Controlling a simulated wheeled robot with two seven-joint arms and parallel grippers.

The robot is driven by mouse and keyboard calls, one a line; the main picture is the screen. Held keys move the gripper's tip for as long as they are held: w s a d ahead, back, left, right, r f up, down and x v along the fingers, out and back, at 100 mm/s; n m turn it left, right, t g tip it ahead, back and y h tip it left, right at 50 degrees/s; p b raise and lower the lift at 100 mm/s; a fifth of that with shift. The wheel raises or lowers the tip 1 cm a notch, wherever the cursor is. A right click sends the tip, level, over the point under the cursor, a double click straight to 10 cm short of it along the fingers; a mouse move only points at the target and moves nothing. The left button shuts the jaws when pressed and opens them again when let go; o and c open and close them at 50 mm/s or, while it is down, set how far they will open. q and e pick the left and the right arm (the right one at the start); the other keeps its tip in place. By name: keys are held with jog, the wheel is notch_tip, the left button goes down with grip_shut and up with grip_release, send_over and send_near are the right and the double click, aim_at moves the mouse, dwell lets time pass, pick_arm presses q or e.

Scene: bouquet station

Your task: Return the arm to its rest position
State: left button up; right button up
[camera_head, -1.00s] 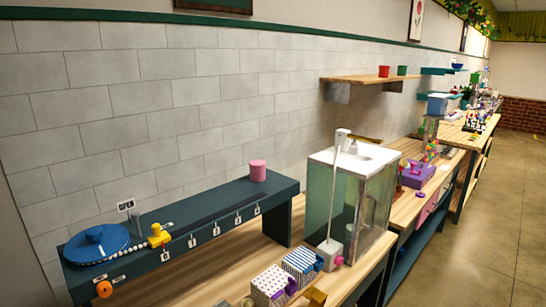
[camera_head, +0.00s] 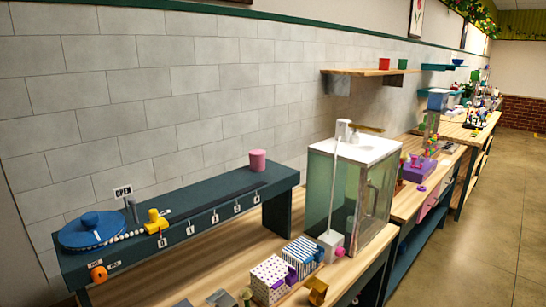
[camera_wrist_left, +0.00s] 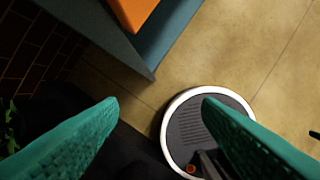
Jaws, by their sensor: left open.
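My left gripper (camera_wrist_left: 160,105) shows in the left wrist view as two teal fingers set wide apart, with nothing between them. It hangs above the floor, and a round grey disc with a white rim (camera_wrist_left: 182,118), which looks like my base, lies below the fingers. Neither of my arms shows in the head view. My right gripper is in no view.
A dark green raised bench (camera_head: 190,222) holds a blue disc (camera_head: 92,230), a yellow piece (camera_head: 155,222) and a pink cylinder (camera_head: 258,160). A glass tank (camera_head: 350,195) and patterned boxes (camera_head: 272,278) stand on the wooden table (camera_head: 215,275). Floor (camera_head: 480,220) at right is clear.

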pick_arm(q)
jog(key=s+a+f+b, duration=0.1)
jog(key=s+f+b, duration=0.1)
jog(key=s+f, duration=0.4)
jog(key=s+a+f+g+b, duration=0.1)
jog(key=s+f, duration=0.5)
jog(key=f, duration=0.7)
jog(key=s+a+f+b, duration=0.1)
jog(key=s+f+b, duration=0.2)
jog(key=s+f, duration=0.3)
notch_tip(320, 180, down, 5)
jog(key=shift+s+a+r+g, duration=0.15)
jog(key=shift+s+r+g, duration=0.05)
jog(key=shift+s+g, duration=0.1)
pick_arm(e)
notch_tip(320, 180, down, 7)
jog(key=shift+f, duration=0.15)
pick_arm(q)
jog(key=shift+c, duration=0.3)
